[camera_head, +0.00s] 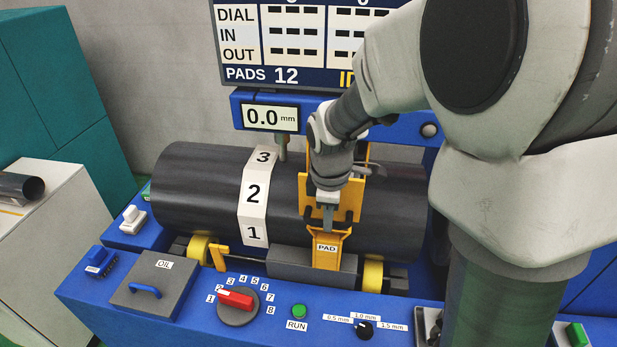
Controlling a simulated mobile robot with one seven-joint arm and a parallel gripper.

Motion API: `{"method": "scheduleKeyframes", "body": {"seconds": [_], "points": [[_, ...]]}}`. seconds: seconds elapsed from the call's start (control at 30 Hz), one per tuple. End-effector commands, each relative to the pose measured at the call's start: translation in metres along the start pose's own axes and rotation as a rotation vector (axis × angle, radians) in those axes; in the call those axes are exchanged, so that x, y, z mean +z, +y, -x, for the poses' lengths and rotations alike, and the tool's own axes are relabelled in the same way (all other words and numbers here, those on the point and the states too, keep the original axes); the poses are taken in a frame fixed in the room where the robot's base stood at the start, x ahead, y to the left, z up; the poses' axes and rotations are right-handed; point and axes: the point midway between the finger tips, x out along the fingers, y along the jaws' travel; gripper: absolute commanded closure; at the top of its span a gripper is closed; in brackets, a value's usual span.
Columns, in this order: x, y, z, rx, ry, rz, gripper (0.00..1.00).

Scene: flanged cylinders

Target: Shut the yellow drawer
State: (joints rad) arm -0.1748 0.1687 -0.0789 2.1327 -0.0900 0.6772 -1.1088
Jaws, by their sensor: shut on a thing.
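A yellow part labelled PAD (326,258) stands at the front of a large dark cylinder (200,197). The wrist and jaws hide the exact grip and part of the bracket.
The blue machine bed (190,328) carries an OIL box (155,285), a red selector (236,299), a green RUN button (299,311) and a black knob (364,329). Yellow rollers (372,274) sit under the cylinder. A gauge display (270,117) reads 0.0 mm. My arm hides the right side.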

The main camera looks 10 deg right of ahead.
Motion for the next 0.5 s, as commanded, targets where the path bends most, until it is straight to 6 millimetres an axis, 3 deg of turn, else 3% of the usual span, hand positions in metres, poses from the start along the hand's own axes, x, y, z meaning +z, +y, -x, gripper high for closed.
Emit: {"method": "scheduleKeyframes", "body": {"seconds": [0.2,0.5], "points": [[0.001,0.054,-0.009,0.004,0.000,-0.003,1.00],[0.002,0.113,-0.018,0.004,0.001,-0.002,1.00]]}}
